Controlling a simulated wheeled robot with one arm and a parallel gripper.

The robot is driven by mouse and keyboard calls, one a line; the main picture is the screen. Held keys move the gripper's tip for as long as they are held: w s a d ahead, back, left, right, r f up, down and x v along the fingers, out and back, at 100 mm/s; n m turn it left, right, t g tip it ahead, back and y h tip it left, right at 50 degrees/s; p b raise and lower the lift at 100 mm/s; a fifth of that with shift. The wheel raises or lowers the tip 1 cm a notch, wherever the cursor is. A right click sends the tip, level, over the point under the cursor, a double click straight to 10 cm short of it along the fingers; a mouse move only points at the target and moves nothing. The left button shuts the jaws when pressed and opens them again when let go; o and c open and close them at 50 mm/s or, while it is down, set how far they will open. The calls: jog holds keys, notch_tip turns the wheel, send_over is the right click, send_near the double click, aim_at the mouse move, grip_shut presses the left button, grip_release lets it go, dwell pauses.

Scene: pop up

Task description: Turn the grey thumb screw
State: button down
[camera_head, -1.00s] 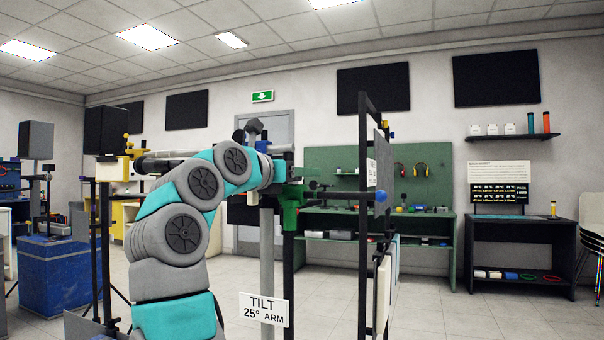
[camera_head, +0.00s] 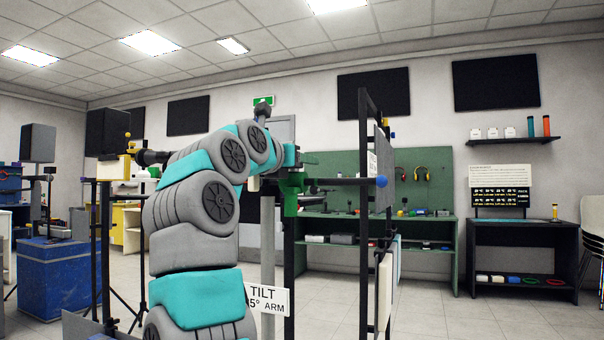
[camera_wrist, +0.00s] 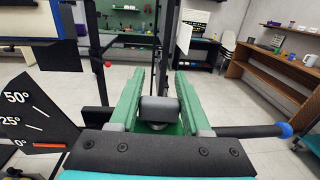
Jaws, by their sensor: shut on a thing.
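In the wrist view my gripper (camera_wrist: 160,80) has its two long green fingers on either side of a grey block-shaped head, which I take as the grey thumb screw (camera_wrist: 158,110). The fingers are shut on it, and its lower part is partly hidden. An angle scale (camera_wrist: 25,120) marked 50°, 25° and 0° stands at left, with a red pointer (camera_wrist: 48,145) by 0°. In the head view a green part (camera_head: 292,188) shows at the end of my arm. The screw cannot be made out there. A sign (camera_head: 267,299) reading TILT and 25° ARM, partly covered, hangs below.
A black rod with a blue end (camera_head: 381,182) sticks out right of the green part, near a tall black frame (camera_head: 364,250). A grey post (camera_head: 267,235) stands behind my arm. A green workbench (camera_head: 420,220) is at the back.

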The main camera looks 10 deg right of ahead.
jog(key=shift+w+a+n+t+y+b, duration=0.1)
jog(key=shift+a+n+t+y+b, duration=0.05)
jog(key=shift+n+t+y+b, duration=0.4)
jog(key=shift+c, duration=1.8)
grip_release()
jog(key=b+v, duration=0.2)
jog(key=v, duration=0.4)
jog(key=shift+s+a, duration=0.25)
jog(key=shift+s, duration=0.05)
jog(key=shift+s+a, duration=0.3)
jog(key=shift+s, duration=0.15)
